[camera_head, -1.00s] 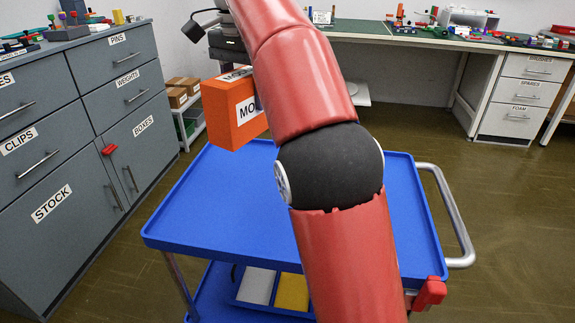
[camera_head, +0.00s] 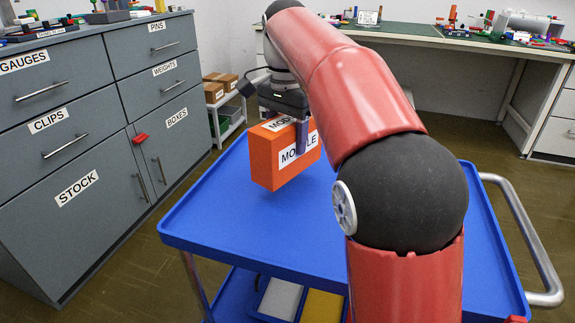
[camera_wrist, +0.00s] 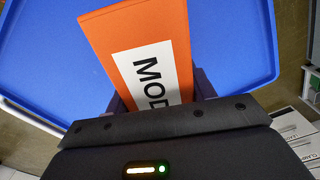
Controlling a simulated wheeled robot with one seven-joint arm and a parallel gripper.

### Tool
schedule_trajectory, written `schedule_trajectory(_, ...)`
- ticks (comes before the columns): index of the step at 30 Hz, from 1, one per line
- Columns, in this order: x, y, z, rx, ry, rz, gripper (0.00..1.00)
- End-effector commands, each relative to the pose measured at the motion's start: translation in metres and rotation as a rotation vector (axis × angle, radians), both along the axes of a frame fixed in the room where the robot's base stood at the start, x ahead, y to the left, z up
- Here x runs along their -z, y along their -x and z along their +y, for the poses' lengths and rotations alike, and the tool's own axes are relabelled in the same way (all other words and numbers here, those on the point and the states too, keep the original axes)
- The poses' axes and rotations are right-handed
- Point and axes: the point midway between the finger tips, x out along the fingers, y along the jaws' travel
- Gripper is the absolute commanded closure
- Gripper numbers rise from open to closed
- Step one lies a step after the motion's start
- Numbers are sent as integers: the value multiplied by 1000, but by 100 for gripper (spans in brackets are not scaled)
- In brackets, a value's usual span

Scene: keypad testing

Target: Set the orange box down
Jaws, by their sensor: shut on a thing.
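The orange box (camera_head: 276,165) has white labels with black lettering that reads in part "MO". It is over the far left part of the blue cart top (camera_head: 230,225). My gripper (camera_head: 301,136) is shut on it from above, with a finger down its labelled side. In the wrist view the orange box (camera_wrist: 143,50) lies between the jaws (camera_wrist: 160,98), with the blue cart top (camera_wrist: 50,60) behind it. I cannot tell for certain whether the box's underside touches the cart top.
A workbench (camera_head: 440,40) stands at the back. The cart has a rail handle (camera_head: 525,235) on the right. The visible blue top is otherwise bare.

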Motion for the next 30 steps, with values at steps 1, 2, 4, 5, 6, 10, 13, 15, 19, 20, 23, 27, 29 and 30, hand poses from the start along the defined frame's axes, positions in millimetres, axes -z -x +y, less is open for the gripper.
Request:
schedule_trajectory(1,5,0,0,0,0,-1,75)
schedule_trajectory(2,6,0,0,-1,-1,-2,75)
schedule_trajectory(4,10,0,0,-1,-1,-2,75)
schedule_trajectory(5,12,0,0,-1,0,-1,75)
schedule_trajectory(6,16,1,0,-1,-1,-1,75)
schedule_trajectory(10,36,1,0,-1,0,1,75)
schedule_trajectory(13,46,1,0,0,0,0,75)
schedule_trajectory(15,46,0,0,0,-1,-2,75)
schedule_trajectory(19,45,0,0,0,-1,-2,75)
schedule_trajectory(20,45,0,0,0,-1,-2,75)
schedule_trajectory(23,48,0,0,0,-1,-2,75)
schedule_trajectory(27,48,0,0,0,0,-1,31)
schedule_trajectory(29,48,0,0,0,0,-1,24)
schedule_trajectory(30,48,0,0,0,-1,-1,24)
